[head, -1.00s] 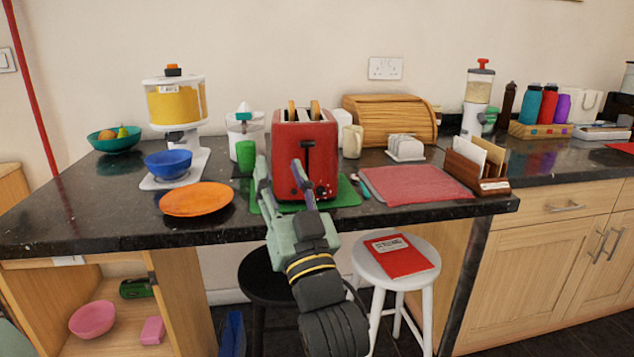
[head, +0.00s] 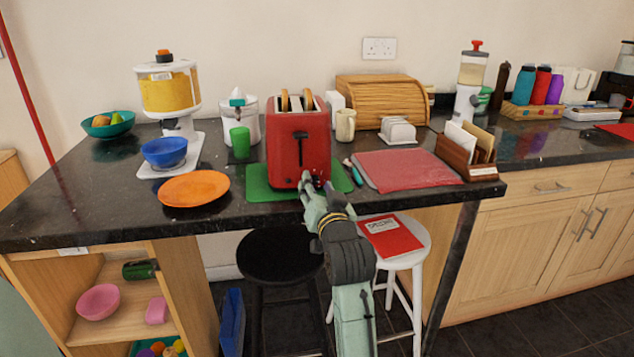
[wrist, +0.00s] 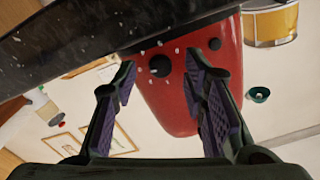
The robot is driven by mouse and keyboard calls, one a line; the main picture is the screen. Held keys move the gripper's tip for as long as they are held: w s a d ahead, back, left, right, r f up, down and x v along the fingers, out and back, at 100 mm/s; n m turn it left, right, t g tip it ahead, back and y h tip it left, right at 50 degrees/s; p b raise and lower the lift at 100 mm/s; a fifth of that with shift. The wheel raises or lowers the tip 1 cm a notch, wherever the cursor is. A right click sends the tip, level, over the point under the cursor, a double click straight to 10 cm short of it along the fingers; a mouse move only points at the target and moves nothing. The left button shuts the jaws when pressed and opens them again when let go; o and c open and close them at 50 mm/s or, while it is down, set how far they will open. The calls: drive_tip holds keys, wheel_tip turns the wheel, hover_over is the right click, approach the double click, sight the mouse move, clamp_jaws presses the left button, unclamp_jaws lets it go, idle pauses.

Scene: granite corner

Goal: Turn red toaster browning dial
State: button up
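The red toaster (head: 290,150) stands on a green mat (head: 262,190) near the counter's front edge, with two slices of bread in its top slots. In the wrist view the toaster (wrist: 185,95) appears upside down. A dark round dial (wrist: 160,66) ringed by pale marks shows on its face between my fingers. My gripper (head: 314,183) is at the lower right of the toaster's front, and its fingers hide that part in the head view. In the wrist view my gripper (wrist: 163,85) is open, with its fingers on either side of the dial. I cannot tell whether they touch it.
An orange plate (head: 194,188) lies left of the toaster, and a red cutting mat (head: 405,168) lies to its right. A green cup (head: 240,143) stands close by on the left. Black (head: 280,254) and white (head: 418,255) stools stand below the counter edge.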

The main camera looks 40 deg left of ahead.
drive_tip(key=shift+w+a, duration=0.25)
drive_tip(key=shift+a, duration=0.05)
drive_tip(key=shift+c, duration=0.3)
clamp_jaws()
